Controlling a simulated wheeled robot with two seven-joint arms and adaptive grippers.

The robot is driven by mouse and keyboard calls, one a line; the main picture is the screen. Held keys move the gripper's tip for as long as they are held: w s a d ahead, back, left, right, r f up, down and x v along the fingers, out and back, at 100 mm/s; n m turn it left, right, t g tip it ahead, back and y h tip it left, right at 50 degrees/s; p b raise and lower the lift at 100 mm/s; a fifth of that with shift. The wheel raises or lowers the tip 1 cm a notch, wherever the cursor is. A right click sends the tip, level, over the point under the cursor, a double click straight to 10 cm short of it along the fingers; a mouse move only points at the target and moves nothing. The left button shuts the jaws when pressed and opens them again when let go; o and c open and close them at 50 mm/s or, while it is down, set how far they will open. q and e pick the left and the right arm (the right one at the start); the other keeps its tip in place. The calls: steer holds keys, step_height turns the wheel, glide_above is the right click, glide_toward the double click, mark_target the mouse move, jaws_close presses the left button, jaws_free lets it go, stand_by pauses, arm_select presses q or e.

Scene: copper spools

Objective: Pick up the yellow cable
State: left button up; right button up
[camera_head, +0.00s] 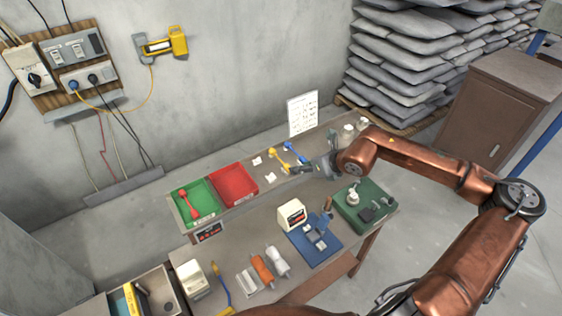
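A short yellow cable (278,160) with thick ends lies on the raised back shelf of the workbench. A similar blue cable (293,152) lies just to its right. My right gripper (309,168) reaches in from the right, low over the shelf, with its dark fingers close to the near ends of both cables. The fingers are small and partly hidden by my wrist, so I cannot tell whether they are open or touch a cable. A similar red cable (188,204) lies in the green bin (207,193). My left gripper is not in view.
A red bin (233,181) stands beside the green one. A white sign (302,114) stands behind the shelf. The lower bench holds a cream box (291,215), orange spool (262,270), blue mat (324,250) and green case (363,213). Small white parts lie near the cables.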

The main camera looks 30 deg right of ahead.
steer(key=x, duration=0.1)
steer(key=p+x, duration=0.1)
steer(key=x, duration=0.1)
steer(key=p+x, duration=0.1)
steer(key=x, duration=0.1)
steer(key=shift+s+a+f, duration=0.15)
steer(key=shift+s+f, duration=0.1)
steer(key=shift+f, duration=0.05)
jaws_close()
